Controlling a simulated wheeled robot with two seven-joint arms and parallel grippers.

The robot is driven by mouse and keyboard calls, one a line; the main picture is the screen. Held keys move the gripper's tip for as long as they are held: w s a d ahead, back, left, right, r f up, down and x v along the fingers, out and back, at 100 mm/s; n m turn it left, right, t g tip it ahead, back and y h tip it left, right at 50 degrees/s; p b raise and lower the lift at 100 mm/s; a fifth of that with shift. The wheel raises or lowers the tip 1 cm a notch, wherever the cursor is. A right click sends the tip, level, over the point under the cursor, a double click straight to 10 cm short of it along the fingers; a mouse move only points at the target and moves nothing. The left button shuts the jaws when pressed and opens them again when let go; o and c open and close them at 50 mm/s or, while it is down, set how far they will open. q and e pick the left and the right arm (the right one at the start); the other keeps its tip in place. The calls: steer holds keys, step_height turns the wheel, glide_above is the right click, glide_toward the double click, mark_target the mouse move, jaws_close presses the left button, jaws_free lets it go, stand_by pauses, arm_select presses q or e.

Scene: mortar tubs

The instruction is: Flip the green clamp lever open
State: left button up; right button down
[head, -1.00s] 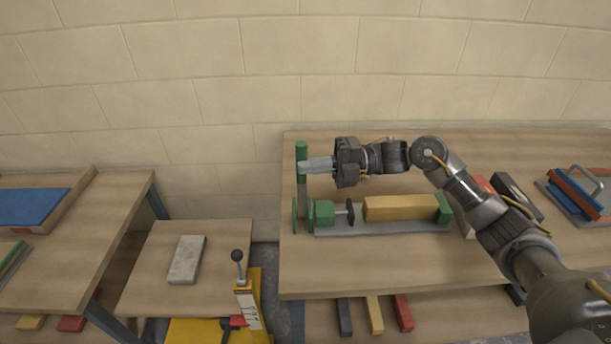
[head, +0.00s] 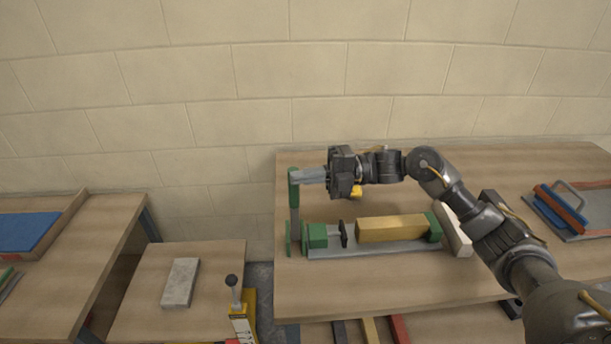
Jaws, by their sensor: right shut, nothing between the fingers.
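The green clamp (head: 315,236) is fixed at the left end of a grey base plate (head: 375,249) on the right table. Its lever stands upright, a grey bar with a green grip (head: 293,198) on top. A wooden block (head: 392,228) lies between the clamp's dark pad and a green end stop (head: 433,227). My right gripper (head: 298,175) comes in from the right, shut and empty. Its fingertips are at the upper part of the green grip; I cannot tell whether they touch it. My left gripper is not in view.
A pale bar (head: 456,234) lies behind my right arm. The left small table holds a grey block (head: 181,283). A black-knobbed lever (head: 233,283) stands on a yellow device. The table front is clear.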

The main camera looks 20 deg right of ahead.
arm_select(q)
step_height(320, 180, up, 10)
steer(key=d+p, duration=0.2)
steer(key=p, duration=0.6)
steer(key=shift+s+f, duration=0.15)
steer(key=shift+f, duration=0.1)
arm_select(e)
steer(key=s+a+r, duration=0.4)
steer(key=s+r, duration=0.4)
steer(key=s, duration=0.5)
steer(key=shift+r, duration=0.3)
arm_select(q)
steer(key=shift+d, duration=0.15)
